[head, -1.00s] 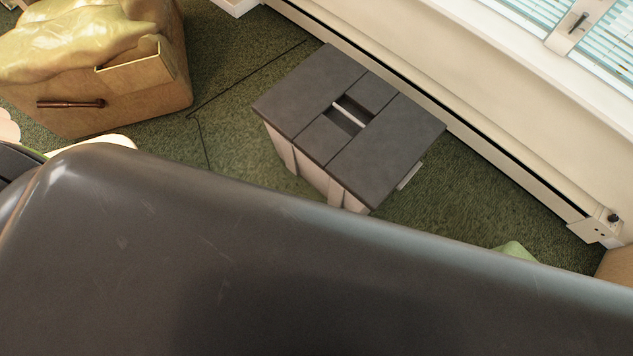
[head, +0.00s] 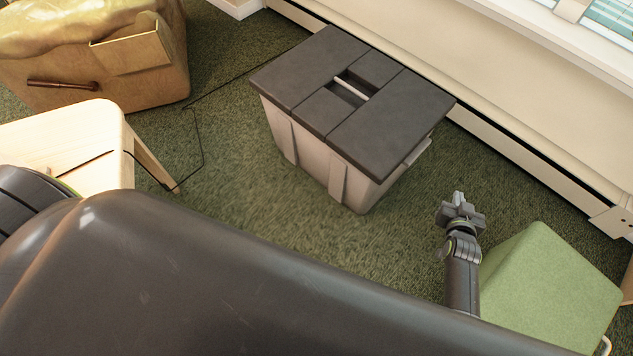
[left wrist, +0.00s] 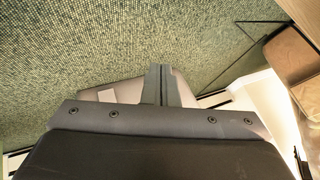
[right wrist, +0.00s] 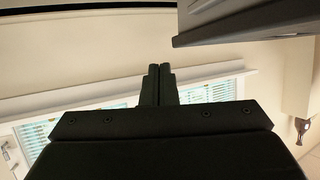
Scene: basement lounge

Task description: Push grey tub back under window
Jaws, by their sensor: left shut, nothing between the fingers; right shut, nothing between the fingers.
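The grey tub (head: 310,153) stands upright on the green carpet, with a dark panelled lid (head: 395,125) that has a slot and pale handle in its middle. It sits at an angle to the window wall, its far edge close to the wall's base. My right gripper (head: 458,198) is shut and empty, right of the tub and apart from it. In the right wrist view, the tub's dark lid (right wrist: 260,25) shows at the upper right. My left gripper (left wrist: 160,84) shows only in the left wrist view, shut and empty. A pale shape behind its fingers is mostly hidden.
A green block (head: 550,285) stands right of my right arm. A thin dark cord lies on the carpet. Carpet in front of the tub is clear.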

